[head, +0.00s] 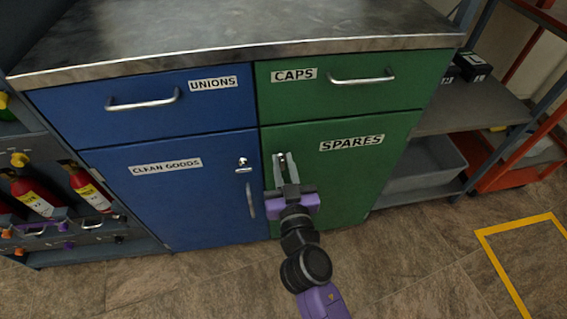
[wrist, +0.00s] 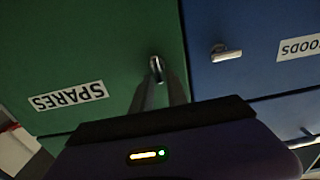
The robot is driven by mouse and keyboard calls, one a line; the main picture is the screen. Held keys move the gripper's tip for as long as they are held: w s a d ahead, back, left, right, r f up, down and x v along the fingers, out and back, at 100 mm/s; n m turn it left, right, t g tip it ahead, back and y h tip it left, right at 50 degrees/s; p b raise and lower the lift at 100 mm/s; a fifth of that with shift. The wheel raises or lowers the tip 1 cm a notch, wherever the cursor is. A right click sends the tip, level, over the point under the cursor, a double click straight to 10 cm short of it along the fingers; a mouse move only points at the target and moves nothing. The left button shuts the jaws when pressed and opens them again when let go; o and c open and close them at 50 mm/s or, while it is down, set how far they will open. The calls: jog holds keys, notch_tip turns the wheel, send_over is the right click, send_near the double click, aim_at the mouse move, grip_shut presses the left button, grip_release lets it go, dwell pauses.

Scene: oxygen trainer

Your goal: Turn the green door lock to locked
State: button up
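The green door (head: 345,180) labelled SPARES is closed in the head view. Its lock (head: 281,157) is a small metal piece near the door's upper left edge, partly hidden by my fingers. My gripper (head: 283,162) is at this lock, with its two fingers apart on either side. In the wrist view, which is upside down, the lock (wrist: 156,66) shows as a small upright metal piece at the fingertips (wrist: 160,82). A gap shows between the fingers; whether they touch the lock is unclear.
The blue door (head: 190,195) labelled CLEAN GOODS stands left, with its own lock lever (head: 243,170) lying level. Green (head: 350,95) and blue (head: 150,115) drawers are shut above. A grey bin (head: 425,170) sits on the right shelf. Floor in front is clear.

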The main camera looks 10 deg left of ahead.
grip_shut()
jog(key=shift+n, duration=0.4)
jog(key=n, duration=0.1)
jog(key=n+b, duration=0.1)
jog(key=n, duration=0.1)
jog(key=shift+s+a+f+n, duration=0.1)
jog(key=shift+a+n, duration=0.2)
jog(key=n, duration=0.4)
jog(key=a+f+n, duration=0.1)
jog(key=n, duration=0.8)
jog(key=shift+s+a+f, duration=0.15)
jog(key=shift+s+f, duration=0.05)
jog(key=shift+f, duration=0.1)
jog(key=shift+n, duration=0.4)
